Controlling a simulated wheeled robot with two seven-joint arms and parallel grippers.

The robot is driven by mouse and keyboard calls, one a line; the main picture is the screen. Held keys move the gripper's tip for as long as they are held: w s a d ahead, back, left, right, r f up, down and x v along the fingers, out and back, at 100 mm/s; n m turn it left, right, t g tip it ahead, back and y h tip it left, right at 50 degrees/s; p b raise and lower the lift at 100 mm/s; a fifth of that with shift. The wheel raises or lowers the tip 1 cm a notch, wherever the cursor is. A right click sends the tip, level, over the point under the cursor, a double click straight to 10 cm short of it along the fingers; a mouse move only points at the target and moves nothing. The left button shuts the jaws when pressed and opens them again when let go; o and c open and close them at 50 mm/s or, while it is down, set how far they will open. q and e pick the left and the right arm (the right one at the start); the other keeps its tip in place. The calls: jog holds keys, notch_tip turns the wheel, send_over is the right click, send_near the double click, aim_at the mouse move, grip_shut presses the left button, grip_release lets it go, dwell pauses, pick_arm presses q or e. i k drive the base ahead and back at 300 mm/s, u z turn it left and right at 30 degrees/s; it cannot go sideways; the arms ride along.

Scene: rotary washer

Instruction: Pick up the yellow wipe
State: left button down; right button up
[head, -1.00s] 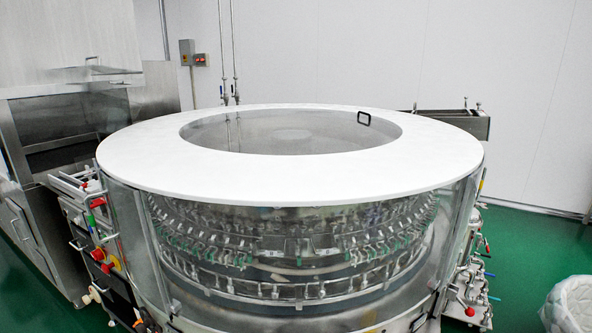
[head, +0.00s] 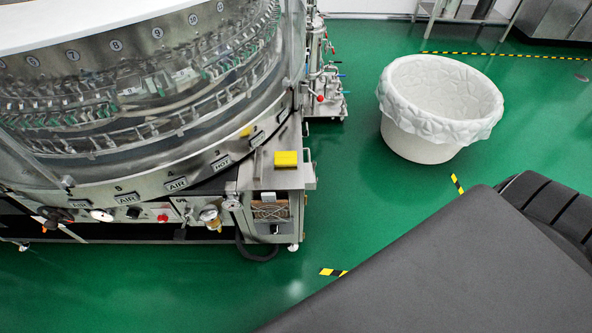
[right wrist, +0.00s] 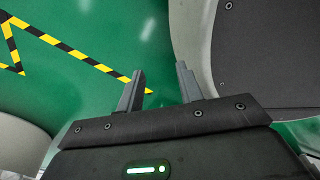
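The yellow wipe (head: 286,159) is a small bright yellow block-like piece. It lies on the metal ledge (head: 262,178) at the right front corner of the rotary washer (head: 150,165) in the head view. Nothing touches it from above. My right gripper (right wrist: 160,69) shows in the right wrist view with its two fingers apart and nothing between them. The wipe does not show in the right wrist view, and no gripper shows in the head view. My left gripper is out of sight.
A white lined bin (head: 433,135) stands on the green floor right of the washer. Pipework with valves (head: 322,85) stands behind the ledge. Yellow-black tape (right wrist: 70,50) marks the floor. Open floor (head: 345,215) lies between washer and bin.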

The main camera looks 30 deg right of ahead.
aim_at(281, 158)
jog(key=u, duration=0.05)
jog(key=i, duration=0.45)
jog(key=z, duration=0.05)
